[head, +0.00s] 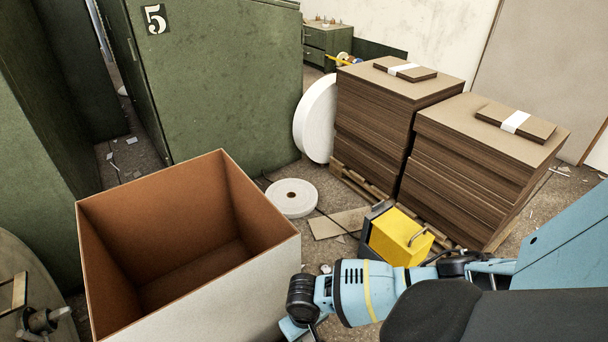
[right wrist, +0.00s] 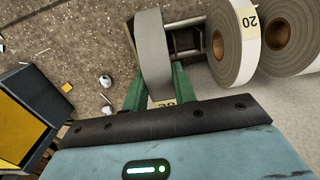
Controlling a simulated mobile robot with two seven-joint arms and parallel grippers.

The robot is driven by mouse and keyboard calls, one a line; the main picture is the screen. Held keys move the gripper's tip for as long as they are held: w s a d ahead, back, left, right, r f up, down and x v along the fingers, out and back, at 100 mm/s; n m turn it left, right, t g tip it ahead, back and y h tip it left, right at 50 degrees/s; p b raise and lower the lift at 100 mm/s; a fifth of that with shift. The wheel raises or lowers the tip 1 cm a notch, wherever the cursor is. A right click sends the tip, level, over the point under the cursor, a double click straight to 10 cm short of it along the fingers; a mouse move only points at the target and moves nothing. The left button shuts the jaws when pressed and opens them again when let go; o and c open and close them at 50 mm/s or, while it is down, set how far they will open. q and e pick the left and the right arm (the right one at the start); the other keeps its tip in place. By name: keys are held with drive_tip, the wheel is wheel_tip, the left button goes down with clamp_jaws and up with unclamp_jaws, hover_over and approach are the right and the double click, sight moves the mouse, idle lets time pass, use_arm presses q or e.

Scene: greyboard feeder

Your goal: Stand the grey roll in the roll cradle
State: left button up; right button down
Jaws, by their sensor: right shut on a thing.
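In the right wrist view my right gripper (right wrist: 158,88) is shut on a grey roll (right wrist: 152,48), with one green finger on each side of it. The roll is seen nearly edge-on, and a yellow label partly shows at its near end. A metal frame with pale bars (right wrist: 184,40), possibly the roll cradle, is just right of and beyond the held roll. I cannot tell whether the roll touches it. In the head view my right arm comes in from the right, with its wrist low in the middle; the held roll is out of view.
Two more grey rolls, one labelled 20 (right wrist: 233,45) and another (right wrist: 292,42), stand right of the held one. A large open box (head: 265,265) fills the head view's lower left. A yellow-black case (head: 398,238), white roll (head: 292,197) and board stacks (head: 440,170) lie beyond.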

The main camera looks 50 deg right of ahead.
drive_tip(key=c, duration=1.1)
unclamp_jaws()
drive_tip(key=shift+o, duration=0.2)
drive_tip(key=shift+r, duration=0.1)
drive_tip(key=shift+r+p, duration=2.2)
drive_tip(key=shift+r, duration=1.65)
